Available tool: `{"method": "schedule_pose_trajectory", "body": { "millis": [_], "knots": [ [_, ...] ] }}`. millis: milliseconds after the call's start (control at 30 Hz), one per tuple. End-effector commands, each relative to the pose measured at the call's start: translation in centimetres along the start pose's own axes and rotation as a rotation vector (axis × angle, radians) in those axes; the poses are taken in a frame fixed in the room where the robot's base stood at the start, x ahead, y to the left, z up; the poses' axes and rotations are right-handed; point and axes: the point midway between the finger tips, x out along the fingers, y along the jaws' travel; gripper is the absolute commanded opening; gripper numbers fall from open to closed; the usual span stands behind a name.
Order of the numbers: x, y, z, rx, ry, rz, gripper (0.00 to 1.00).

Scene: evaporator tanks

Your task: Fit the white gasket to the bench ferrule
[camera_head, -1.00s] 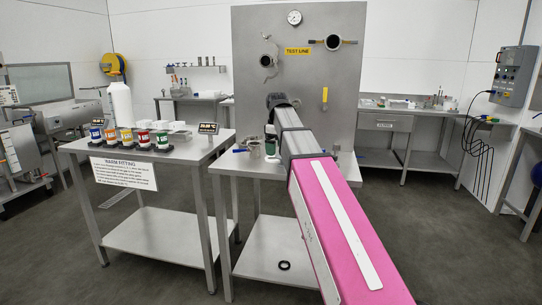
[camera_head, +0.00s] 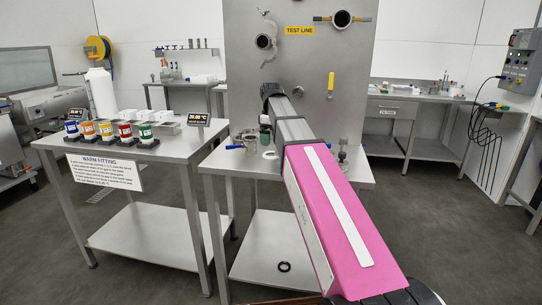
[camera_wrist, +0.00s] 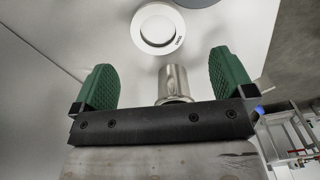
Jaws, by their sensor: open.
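The white gasket (camera_wrist: 137,29), a flat ring with small dark print, lies on the steel bench beyond my fingertips in the wrist view. It also shows on the bench in the head view (camera_head: 270,155). My gripper (camera_wrist: 160,62) is open, its green ribbed fingers apart with nothing gripped. A short upright steel tube (camera_wrist: 173,80), which looks like the bench ferrule, shows between the fingers in the wrist view, its lower part hidden by the gripper body. In the head view my gripper (camera_head: 265,128) is over the bench, partly hidden by my arm.
A blue-handled steel piece (camera_head: 235,147) lies on the bench (camera_head: 215,166) at left. The grey test panel (camera_head: 345,95) rises behind. A side table (camera_head: 178,150) with coloured cups stands left. A black ring (camera_head: 284,267) lies on the lower shelf.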

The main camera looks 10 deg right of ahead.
Motion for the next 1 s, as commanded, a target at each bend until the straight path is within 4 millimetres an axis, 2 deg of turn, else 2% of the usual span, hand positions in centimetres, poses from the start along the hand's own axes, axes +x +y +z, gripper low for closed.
{"method": "schedule_pose_trajectory", "body": {
  "millis": [267, 633, 1000],
  "knots": [
    [1.9, 0.1, 0.0, 0.0, 0.0, 0.0, 1.0],
    [6.1, 0.3, -0.1, 0.0, 0.0, 0.0, 1.0],
    [6.4, 0.3, -0.1, 0.0, 0.001, 0.001, 1.0]
  ]
}}
